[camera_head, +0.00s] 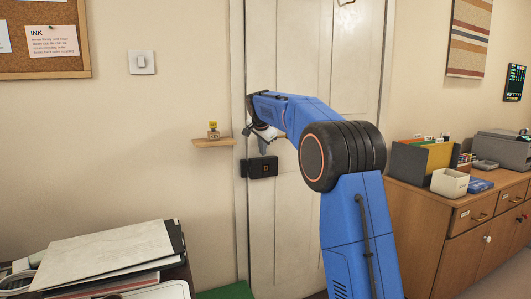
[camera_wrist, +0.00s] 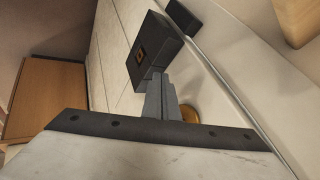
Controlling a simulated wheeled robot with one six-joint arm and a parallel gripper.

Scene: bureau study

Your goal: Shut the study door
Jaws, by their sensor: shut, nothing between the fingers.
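The study door (camera_head: 292,215) is a pale panelled door in the middle of the head view, partly hidden by my arm. It stands in or very near its frame; I cannot tell whether it is fully shut. A black box lock (camera_head: 263,167) is on its left edge, beside a small black keep on the frame. My gripper (camera_head: 277,139) is at the door's left edge, just above the lock. In the wrist view my gripper (camera_wrist: 160,82) is shut and empty, close to the lock (camera_wrist: 152,52). A brass knob (camera_wrist: 189,113) shows partly behind the fingers. Contact is unclear.
A small wall shelf (camera_head: 213,142) with a little ornament is left of the door. A wooden cabinet (camera_head: 425,215) with boxes and a printer stands at right. Papers and folders (camera_head: 105,255) lie at lower left. A light switch (camera_head: 142,62) is on the wall.

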